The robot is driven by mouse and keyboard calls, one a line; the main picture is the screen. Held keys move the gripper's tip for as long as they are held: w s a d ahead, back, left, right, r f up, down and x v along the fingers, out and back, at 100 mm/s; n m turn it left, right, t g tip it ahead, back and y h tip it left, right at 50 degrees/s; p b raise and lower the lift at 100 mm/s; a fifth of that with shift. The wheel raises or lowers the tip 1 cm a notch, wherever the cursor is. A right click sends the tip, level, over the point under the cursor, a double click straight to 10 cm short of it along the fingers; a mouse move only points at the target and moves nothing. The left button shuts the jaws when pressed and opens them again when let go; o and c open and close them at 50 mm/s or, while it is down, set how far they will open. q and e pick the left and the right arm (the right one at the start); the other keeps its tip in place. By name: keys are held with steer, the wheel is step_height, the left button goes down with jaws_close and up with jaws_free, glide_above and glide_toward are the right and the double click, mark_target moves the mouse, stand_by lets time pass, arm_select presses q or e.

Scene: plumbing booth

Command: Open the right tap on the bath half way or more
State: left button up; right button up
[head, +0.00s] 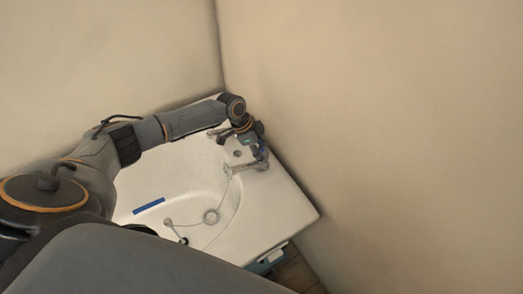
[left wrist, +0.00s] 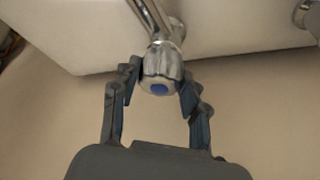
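The white bath (head: 285,205) stands in the corner with two chrome taps on its rim. The right tap (head: 250,166) is the nearer one in the head view, beside my left gripper (head: 260,147). In the left wrist view, a chrome tap head with a blue cap (left wrist: 160,76) lies between the fingertips of my left gripper (left wrist: 161,74). The fingers are parted, one on each side of the head; a firm grip does not show. How far the tap is turned cannot be told.
The other tap (head: 217,132) is farther back, close to my left arm; its chrome also shows in the left wrist view (left wrist: 308,16). Walls (head: 390,130) close in behind and to the right.

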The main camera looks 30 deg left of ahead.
arm_select(q)
steer(key=c, duration=0.4)
steer(key=shift+r+n+p, duration=0.2)
steer(key=shift+n+p, duration=0.5)
steer(key=shift+p, duration=0.4)
steer(key=n+y+p, duration=0.1)
steer(key=n+p, duration=0.2)
steer(key=n+t+y+p, duration=0.1)
steer(key=n+p, duration=0.2)
steer(key=p, duration=0.1)
steer(key=n+t+y+p, duration=0.1)
steer(key=n+p, duration=0.2)
steer(key=p, duration=0.1)
steer(key=shift+s+d+n+y, duration=0.1)
steer(key=shift+d+n+y, duration=0.05)
steer(key=shift+n+y, duration=0.15)
steer(key=n+y+p, duration=0.1)
steer(key=n+p, duration=0.1)
steer(key=n, duration=0.1)
steer(key=shift+f+n, duration=0.15)
steer(key=shift+n, duration=0.15)
steer(key=shift+n+y, duration=0.5)
steer(key=shift+n, duration=0.4)
steer(key=n, duration=0.2)
steer(key=shift+f+n+y, duration=0.15)
steer(key=shift+n+y, duration=0.15)
steer(key=shift+y, duration=0.1)
steer(key=shift+n+g+y+b, duration=0.45)
steer(key=shift+n+g+y, duration=0.05)
steer(key=shift+n, duration=1.2)
